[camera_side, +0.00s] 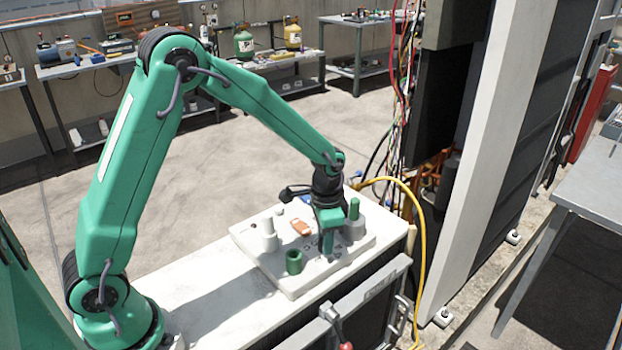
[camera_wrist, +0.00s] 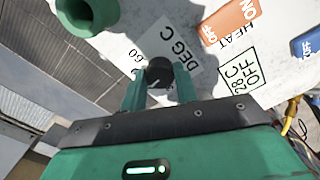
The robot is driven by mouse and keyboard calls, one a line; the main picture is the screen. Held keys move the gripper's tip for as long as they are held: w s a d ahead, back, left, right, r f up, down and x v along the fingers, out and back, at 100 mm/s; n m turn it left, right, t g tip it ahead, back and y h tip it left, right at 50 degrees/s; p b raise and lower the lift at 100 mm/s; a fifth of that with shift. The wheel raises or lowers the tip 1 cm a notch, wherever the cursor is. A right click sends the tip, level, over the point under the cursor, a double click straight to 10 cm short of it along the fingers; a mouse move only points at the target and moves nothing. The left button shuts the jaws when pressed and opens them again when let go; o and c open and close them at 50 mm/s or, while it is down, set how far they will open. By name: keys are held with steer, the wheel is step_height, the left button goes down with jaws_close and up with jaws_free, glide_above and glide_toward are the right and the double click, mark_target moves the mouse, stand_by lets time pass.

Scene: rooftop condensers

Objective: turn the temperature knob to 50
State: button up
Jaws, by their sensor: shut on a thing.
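A black temperature knob (camera_wrist: 158,71) stands on the white panel (camera_side: 287,282) beside a label (camera_wrist: 160,49) printed "DEG C". The number 60 shows on the label near the knob, at its upper left; the other scale numbers are hidden or unreadable. My gripper (camera_wrist: 158,88) is shut on the knob, one green finger on each side. A small pale mark shows on the knob's near side, but I cannot tell what value it points to. In the side view my gripper (camera_side: 328,252) reaches down to the panel and hides the knob.
An orange switch (camera_side: 301,227), marked HEAT in the wrist view, and a blue switch (camera_wrist: 308,44) are nearby. A green hollow cylinder (camera_side: 293,262), a white post (camera_side: 267,236) and a green-topped post (camera_side: 354,212) stand close around. A yellow hose (camera_side: 421,240) curves at the right.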

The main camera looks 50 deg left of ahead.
steer(key=m, duration=0.5)
steer(key=shift+w+r, duration=0.1)
steer(key=shift+m, duration=0.3)
steer(key=o, duration=1)
steer(key=shift+r, duration=3.85)
steer(key=shift+r, duration=0.1)
